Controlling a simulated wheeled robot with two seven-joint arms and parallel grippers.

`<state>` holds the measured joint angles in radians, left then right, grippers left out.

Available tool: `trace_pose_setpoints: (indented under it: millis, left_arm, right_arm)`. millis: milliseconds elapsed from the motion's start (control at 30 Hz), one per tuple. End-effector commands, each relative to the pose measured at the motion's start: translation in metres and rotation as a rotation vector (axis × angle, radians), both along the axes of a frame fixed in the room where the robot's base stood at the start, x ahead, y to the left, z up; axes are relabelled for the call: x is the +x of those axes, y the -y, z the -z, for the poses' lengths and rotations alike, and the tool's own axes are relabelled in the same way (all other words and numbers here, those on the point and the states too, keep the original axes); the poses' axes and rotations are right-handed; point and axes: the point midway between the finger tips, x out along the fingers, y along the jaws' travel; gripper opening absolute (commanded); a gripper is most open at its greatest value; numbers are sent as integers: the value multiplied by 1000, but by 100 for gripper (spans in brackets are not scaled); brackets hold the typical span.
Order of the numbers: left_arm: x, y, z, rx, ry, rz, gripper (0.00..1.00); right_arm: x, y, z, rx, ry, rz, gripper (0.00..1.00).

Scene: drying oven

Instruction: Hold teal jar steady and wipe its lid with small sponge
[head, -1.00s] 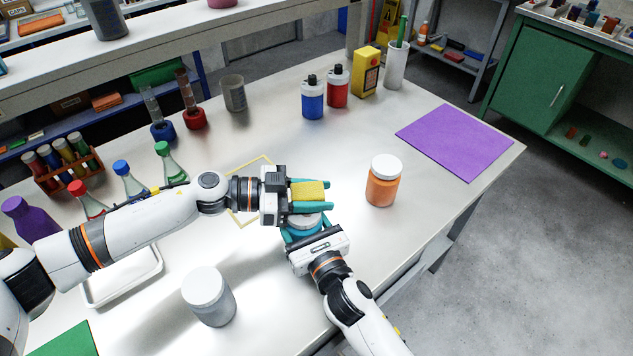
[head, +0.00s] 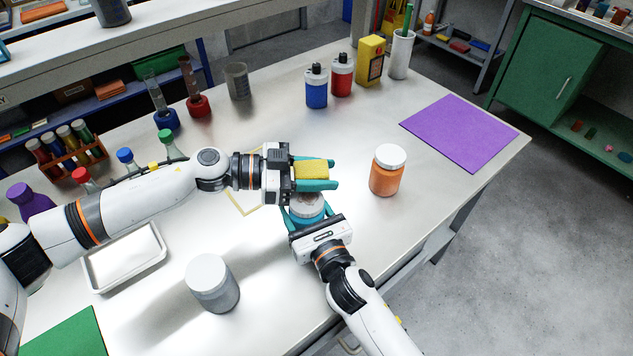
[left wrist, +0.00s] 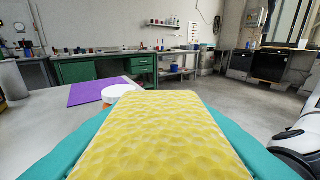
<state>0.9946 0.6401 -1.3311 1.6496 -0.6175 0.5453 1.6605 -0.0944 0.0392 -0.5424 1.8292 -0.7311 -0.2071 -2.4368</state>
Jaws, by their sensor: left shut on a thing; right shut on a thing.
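My left gripper (head: 315,173) is shut on the small yellow sponge (head: 312,169), above and slightly behind the jar's lid in the head view. The sponge also fills the middle of the left wrist view (left wrist: 160,140), between the teal fingers. I cannot tell whether the sponge touches the lid. The left gripper hides the lid's back part.
An orange jar (head: 387,175) with a white lid stands to the right. A grey jar (head: 213,288) and a white tray (head: 95,281) are at the left front. A purple mat (head: 460,133) lies at the right. Bottles and flasks line the back.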

Motion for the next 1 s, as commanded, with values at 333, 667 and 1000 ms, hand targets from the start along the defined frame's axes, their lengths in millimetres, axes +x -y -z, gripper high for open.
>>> trace_pose_setpoints:
  millis: [333, 667, 1000]
  left_arm:
    - [0, 0, -33, -1, 2, 0, 16]
    - [0, 0, -54, -1, 0, 0, 16]
    - [0, 0, -54, -1, -1, 0, 16]
  right_arm:
    - [0, 0, 0, 0, 0, 0, 41]
    - [0, 0, 0, 0, 0, 1, 41]
    - [0, 0, 0, 0, 0, 1, 41]
